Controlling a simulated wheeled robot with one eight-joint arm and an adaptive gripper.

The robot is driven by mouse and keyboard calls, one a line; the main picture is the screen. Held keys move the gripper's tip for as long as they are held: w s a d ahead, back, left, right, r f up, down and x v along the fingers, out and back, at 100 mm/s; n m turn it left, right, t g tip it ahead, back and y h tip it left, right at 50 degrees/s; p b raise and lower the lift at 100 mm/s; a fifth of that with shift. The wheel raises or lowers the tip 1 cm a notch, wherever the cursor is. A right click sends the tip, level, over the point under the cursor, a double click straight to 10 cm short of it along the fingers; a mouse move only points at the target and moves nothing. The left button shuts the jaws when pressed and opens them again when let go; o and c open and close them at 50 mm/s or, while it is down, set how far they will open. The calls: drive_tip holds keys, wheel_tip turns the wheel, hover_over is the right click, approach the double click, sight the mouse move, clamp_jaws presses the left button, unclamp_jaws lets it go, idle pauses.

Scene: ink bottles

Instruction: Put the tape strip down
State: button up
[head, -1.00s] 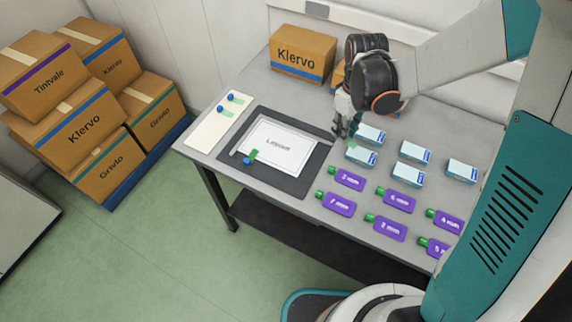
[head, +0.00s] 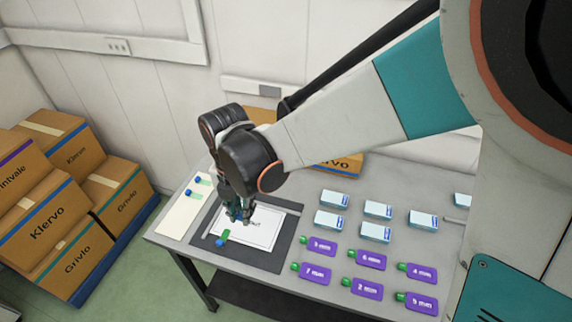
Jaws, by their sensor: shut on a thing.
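My gripper (head: 240,215) is above the upper part of a white sheet (head: 262,238) and points down. It is shut on a tape strip, of which only a small teal-green bit shows at the fingertips; the fingers hide the rest. I cannot tell whether the strip touches the sheet. The sheet lies on a dark grey mat (head: 283,261) at the table's left. Another tape strip, green with a blue end (head: 222,239), lies at the sheet's lower left corner. Two more green strips with blue ends (head: 192,193) are on a cream board (head: 176,222) left of the mat.
Several white-and-blue boxes (head: 378,210) stand right of the mat on the grey table (head: 300,283). Several purple bottles with green caps (head: 367,259) lie in front of them. A cardboard box (head: 340,164) stands behind my arm; more cartons (head: 52,219) are stacked left of the table.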

sight(251, 254)
wheel_tip(251, 254, down, 19)
drive_tip(key=b, duration=1.2)
drive_tip(key=shift+f+b, duration=0.1)
drive_tip(key=shift+b, duration=0.3)
drive_tip(key=shift+f, duration=0.15)
drive_tip(key=o, duration=0.6)
drive_tip(key=shift+o, duration=0.2)
wheel_tip(251, 254, up, 12)
drive_tip(key=p, duration=0.8)
drive_tip(key=shift+r, duration=0.2)
